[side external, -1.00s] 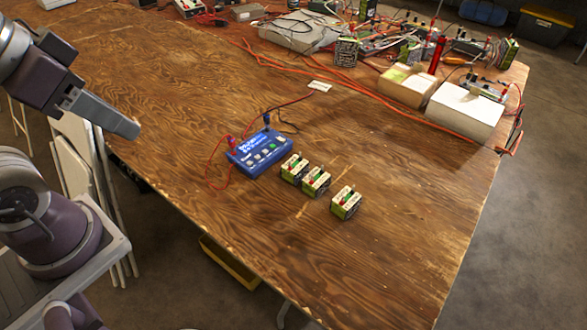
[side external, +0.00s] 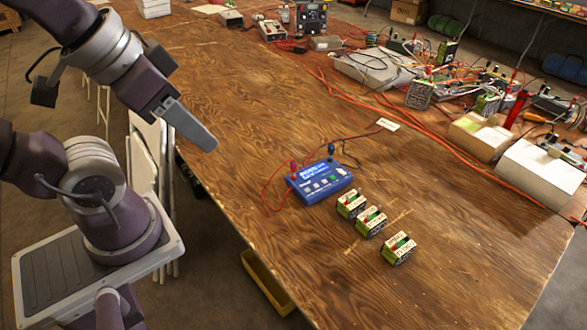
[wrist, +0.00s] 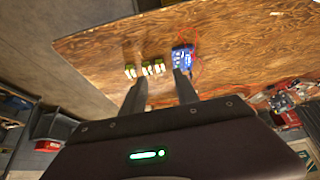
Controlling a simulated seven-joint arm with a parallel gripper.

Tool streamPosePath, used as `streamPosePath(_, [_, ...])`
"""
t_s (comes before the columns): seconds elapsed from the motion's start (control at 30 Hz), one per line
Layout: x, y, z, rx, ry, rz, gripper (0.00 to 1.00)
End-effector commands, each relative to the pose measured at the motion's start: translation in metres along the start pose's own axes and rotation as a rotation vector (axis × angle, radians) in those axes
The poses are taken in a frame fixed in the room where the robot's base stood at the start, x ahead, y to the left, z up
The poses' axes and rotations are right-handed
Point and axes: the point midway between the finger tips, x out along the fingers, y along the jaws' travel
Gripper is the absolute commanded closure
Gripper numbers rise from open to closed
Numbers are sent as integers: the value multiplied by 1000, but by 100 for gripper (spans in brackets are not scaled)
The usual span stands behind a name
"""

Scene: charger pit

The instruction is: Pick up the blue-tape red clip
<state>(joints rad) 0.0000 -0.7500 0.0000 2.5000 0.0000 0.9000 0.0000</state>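A blue charger (side external: 320,183) with a lit display lies on the wooden table; it also shows in the wrist view (wrist: 182,58). A red clip (side external: 293,168) stands at its left back corner and a dark blue clip (side external: 331,150) at its right back corner, each with a wire. Blue tape on a red clip is too small to make out. My gripper (side external: 207,142) is in the air, up and left of the charger, holding nothing. In the wrist view its fingers (wrist: 160,76) stand apart, pointing toward the table.
Three green-and-white battery blocks (side external: 370,222) stand in a row right of the charger. A red cable loops left of it. Cluttered electronics, orange cables and a white box (side external: 540,175) fill the table's far right side. Bare wood (side external: 240,90) lies behind the charger.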

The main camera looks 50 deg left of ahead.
Motion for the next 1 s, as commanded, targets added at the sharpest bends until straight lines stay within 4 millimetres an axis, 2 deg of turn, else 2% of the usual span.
streamPosePath(0.07, [0,0,0,0,0,0,64])
streamPosePath(0.13, [0,0,0,0,0,0,58])
streamPosePath(0.37, [0,0,-1,-5,-2,0,58])
streamPosePath(0.47, [5,-3,-20,-84,-34,-6,58])
streamPosePath(0.57, [26,-12,-63,-276,-102,-25,58])
streamPosePath(0.6, [41,-19,-83,-373,-131,-38,58])
streamPosePath(0.67, [69,-30,-111,-524,-176,-63,58])
streamPosePath(0.7, [92,-40,-128,-626,-205,-84,58])
streamPosePath(0.77, [132,-57,-148,-782,-247,-122,58])
streamPosePath(0.8, [161,-69,-157,-885,-275,-151,58])
streamPosePath(0.87, [208,-88,-164,-1034,-311,-198,58])
streamPosePath(0.9, [237,-100,-164,-1125,-331,-228,58])
streamPosePath(1.0, [300,-125,-155,-1309,-368,-299,58])
